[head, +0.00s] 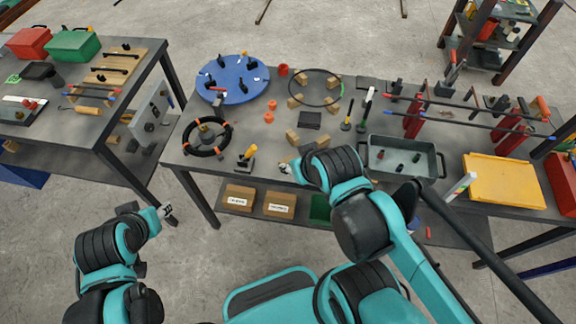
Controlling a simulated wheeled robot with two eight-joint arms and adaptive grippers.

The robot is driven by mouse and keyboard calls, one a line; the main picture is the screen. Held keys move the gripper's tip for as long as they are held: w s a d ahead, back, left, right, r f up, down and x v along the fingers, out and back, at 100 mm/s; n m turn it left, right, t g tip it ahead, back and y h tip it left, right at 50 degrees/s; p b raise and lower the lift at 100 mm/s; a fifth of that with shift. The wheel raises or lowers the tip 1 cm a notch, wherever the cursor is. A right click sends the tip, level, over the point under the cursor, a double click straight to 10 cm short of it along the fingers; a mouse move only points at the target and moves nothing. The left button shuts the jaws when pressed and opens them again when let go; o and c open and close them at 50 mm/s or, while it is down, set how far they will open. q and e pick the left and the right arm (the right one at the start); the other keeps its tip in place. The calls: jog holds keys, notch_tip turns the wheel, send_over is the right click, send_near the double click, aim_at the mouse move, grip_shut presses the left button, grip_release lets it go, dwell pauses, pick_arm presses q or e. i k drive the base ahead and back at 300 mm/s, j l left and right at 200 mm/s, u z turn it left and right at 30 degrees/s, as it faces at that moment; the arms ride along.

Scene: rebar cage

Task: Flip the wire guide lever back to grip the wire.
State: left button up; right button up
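I cannot make out for sure which part is the wire guide lever, and no wire shows clearly. A small device with a yellow upright handle (247,155) stands near the front edge of the middle table (185,155). My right gripper (284,168) is over the front edge of that table, to the right of this device and apart from it. My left gripper (169,210) is over the floor in front of the table, below its left end. Both grippers are too small in view to tell open from shut.
A blue round plate (230,94), a black ring (188,138) and a wire hoop (335,88) with wooden blocks lie on the table. To the right are a grey tray (375,165), red stands with long bars (413,120) and a yellow tray (500,190). Cardboard boxes (279,205) sit underneath.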

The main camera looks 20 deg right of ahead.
aim_at(253, 149)
jog(key=k+l, duration=0.3)
jog(key=l, duration=0.15)
jog(key=k+l+z, duration=0.15)
jog(key=l, duration=0.65)
jog(key=l+z, duration=0.15)
jog(key=l, duration=0.65)
jog(key=k, duration=0.05)
